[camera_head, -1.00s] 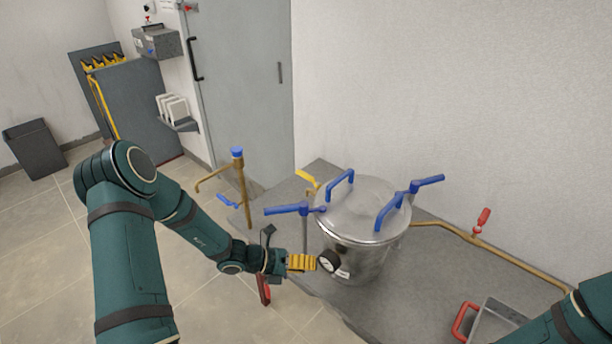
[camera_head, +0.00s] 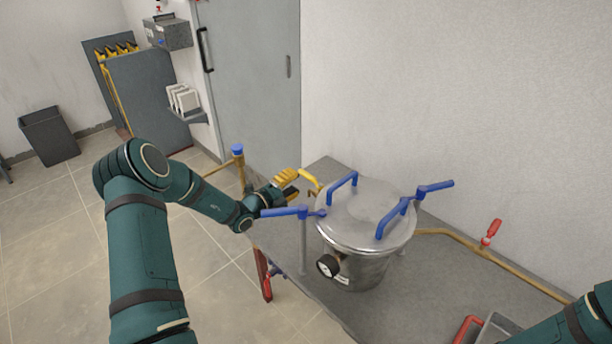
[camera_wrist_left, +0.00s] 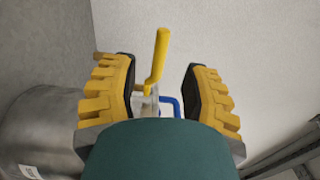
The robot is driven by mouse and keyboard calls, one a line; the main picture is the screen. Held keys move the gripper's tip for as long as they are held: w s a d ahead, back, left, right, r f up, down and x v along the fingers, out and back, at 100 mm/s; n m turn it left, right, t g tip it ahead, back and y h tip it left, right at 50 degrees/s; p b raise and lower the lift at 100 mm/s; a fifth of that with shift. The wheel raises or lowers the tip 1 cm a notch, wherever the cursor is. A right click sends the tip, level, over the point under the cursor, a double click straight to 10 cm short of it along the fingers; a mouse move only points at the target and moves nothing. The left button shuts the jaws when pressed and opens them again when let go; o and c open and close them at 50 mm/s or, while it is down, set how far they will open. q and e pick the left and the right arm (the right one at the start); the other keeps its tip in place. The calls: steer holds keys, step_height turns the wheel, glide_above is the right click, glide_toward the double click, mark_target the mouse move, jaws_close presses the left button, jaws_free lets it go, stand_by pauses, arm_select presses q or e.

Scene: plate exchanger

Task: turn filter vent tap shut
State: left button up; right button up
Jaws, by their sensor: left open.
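A yellow tap lever (camera_head: 309,180) stands just behind and left of the steel filter vessel (camera_head: 350,264), and I take it as the vent tap. My left gripper (camera_head: 291,184) is close to the left of this lever, with its fingers open and empty. In the left wrist view the yellow lever (camera_wrist_left: 158,58) points up, lined up between the two open fingers (camera_wrist_left: 160,88). I cannot tell how deep it sits between them, and I see no contact. The lever's lower end is partly hidden by my wrist. Only part of my right arm shows; its gripper is out of view.
The vessel's lid has blue handles (camera_head: 343,187), and a blue clamp lever (camera_head: 285,212) sticks out left near my left wrist. A pressure gauge (camera_head: 328,265) is on the vessel's front. A red tap (camera_head: 491,231) is on the pipe at right. A wall stands behind the bench (camera_head: 440,290).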

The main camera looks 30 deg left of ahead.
mark_target(303, 176)
arm_select(q)
steer(key=x, duration=0.5)
steer(key=shift+w+d, duration=0.1)
steer(key=shift+w, duration=0.25)
steer(key=shift+o, duration=0.3)
steer(key=shift+s, duration=0.1)
jaws_close()
